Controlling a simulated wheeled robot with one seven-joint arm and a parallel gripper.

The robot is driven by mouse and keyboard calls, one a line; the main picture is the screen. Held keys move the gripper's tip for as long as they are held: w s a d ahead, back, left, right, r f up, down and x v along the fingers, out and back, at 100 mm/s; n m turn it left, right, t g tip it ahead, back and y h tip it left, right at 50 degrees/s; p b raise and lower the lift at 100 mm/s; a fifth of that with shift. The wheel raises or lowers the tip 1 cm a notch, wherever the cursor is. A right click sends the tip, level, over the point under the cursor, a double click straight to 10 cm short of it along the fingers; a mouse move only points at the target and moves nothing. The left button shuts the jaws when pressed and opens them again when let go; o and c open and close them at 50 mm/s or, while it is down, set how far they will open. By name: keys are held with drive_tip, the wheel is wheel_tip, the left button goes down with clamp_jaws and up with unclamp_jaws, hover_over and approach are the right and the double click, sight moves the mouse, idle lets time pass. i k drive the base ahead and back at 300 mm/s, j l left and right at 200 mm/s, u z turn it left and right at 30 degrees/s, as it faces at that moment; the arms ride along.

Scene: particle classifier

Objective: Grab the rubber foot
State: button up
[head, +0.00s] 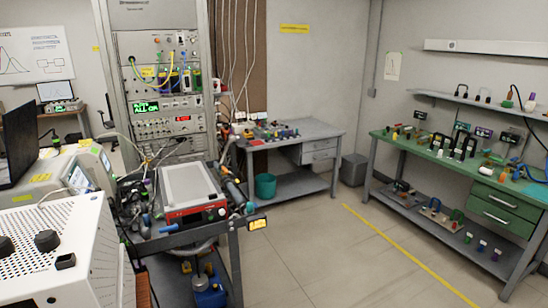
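I cannot pick out the rubber foot with certainty. A small black block (65,261) lies on the near right edge of a white perforated instrument case (70,225) at the lower left. It could be the rubber foot, but it is too small to tell. Two round black knobs (47,240) stand beside it on the same case. My gripper is not in this view.
A crowded grey cart (190,241) with a red-fronted instrument (205,211) stands right of the white case. An equipment rack (165,60) is behind it. A grey desk (300,133) and a green bench (400,150) stand farther back. The floor (320,260) between is clear.

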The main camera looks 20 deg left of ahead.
sight(47, 241)
drive_tip(key=i+u, duration=0.15)
drive_tip(key=u, duration=0.35)
drive_tip(key=i+u, duration=0.15)
drive_tip(key=u, duration=0.35)
drive_tip(key=i+l+u, duration=0.1)
drive_tip(key=u, duration=0.4)
drive_tip(key=i+l+u, duration=0.1)
drive_tip(key=u, duration=0.4)
drive_tip(key=l+u, duration=0.3)
drive_tip(key=u, duration=0.2)
drive_tip(key=i+l+u, duration=0.1)
drive_tip(key=l+u, duration=0.15)
drive_tip(key=u, duration=0.2)
drive_tip(key=i+l+u, duration=0.1)
drive_tip(key=i+u, duration=0.15)
drive_tip(key=u, duration=0.2)
drive_tip(key=i+l+u, duration=0.2)
drive_tip(key=u, duration=0.25)
drive_tip(key=i+l+u, duration=0.2)
drive_tip(key=u, duration=0.2)
drive_tip(key=i+l+u, duration=0.1)
drive_tip(key=l+u, duration=0.35)
